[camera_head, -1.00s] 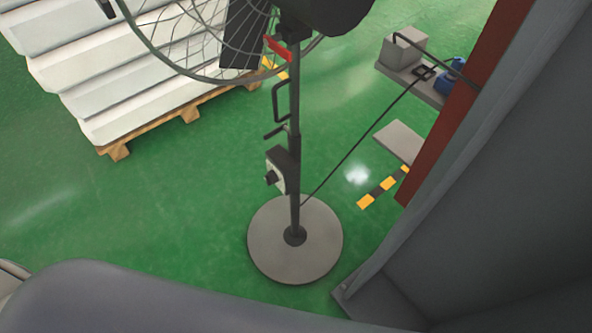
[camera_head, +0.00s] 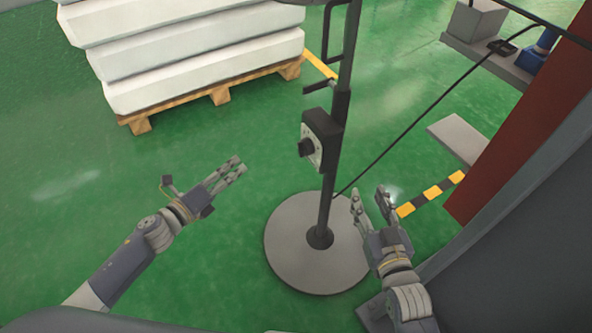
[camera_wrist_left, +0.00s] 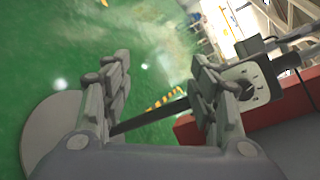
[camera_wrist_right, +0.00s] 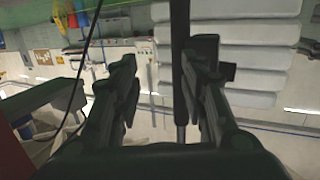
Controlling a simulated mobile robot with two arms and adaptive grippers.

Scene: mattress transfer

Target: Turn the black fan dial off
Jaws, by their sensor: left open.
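The black fan dial (camera_head: 305,147) sits on the pale face of a dark control box (camera_head: 330,130) on the fan's pole (camera_head: 325,200). The box's pale plate also shows in the left wrist view (camera_wrist_left: 262,78), beyond the right-hand finger. My left gripper (camera_head: 238,168) is open and empty, to the left of the dial and slightly lower in the head view, clear of it. My right gripper (camera_head: 368,192) is open and empty, right of the pole and below the box. In the right wrist view the pole (camera_wrist_right: 180,60) shows between its fingers.
The fan's round grey base (camera_head: 290,250) stands on the green floor. A pallet (camera_head: 215,92) with stacked white mattresses (camera_head: 190,60) is behind at the left. A black cable (camera_head: 420,120) runs from the pole to the upper right. A reddish-brown post (camera_head: 520,120) and grey panel close the right side.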

